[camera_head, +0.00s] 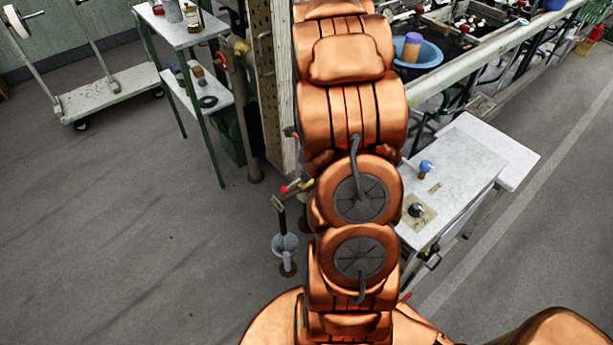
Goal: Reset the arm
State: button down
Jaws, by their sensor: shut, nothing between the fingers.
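My copper-coloured arm (350,120) rises through the middle of the head view, from the bottom edge to past the top edge. Its joints look stacked almost in a straight line. My gripper is not in view, since the far end of the arm is beyond the top of the picture. The arm hides a vertical strip of the scene behind it.
A white-topped table (450,180) stands close on the arm's right. Basins with a blue bowl (418,53) lie behind it. A perforated post (265,80) stands left of the arm. A shelf stand (186,35) and a flat cart (110,100) are farther left. Floor at left is clear.

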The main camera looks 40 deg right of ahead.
dwell(0.6)
jog(key=s+a+r+n+g+y+p, duration=0.1)
jog(key=a+r+n, duration=0.6)
jog(key=a+n, duration=0.3)
jog(key=s+a+r+n+y, duration=0.1)
jog(key=s+a+r+n, duration=0.1)
jog(key=a+r+n, duration=0.75)
jog(key=s+a+r+n+g, duration=0.1)
jog(key=s+a+r+n, duration=0.1)
jog(key=s+n, duration=0.3)
jog(key=s+a+r+n+g+h+p, duration=0.1)
jog(key=s+a+r+n, duration=0.1)
jog(key=s+n, duration=0.3)
jog(key=s+a+r+n+g+h, duration=0.1)
jog(key=s+a+r+n, duration=0.2)
jog(key=s, duration=0.5)
jog(key=shift+a+n, duration=0.5)
jog(key=shift+n, duration=0.65)
jog(key=shift+d, duration=0.1)
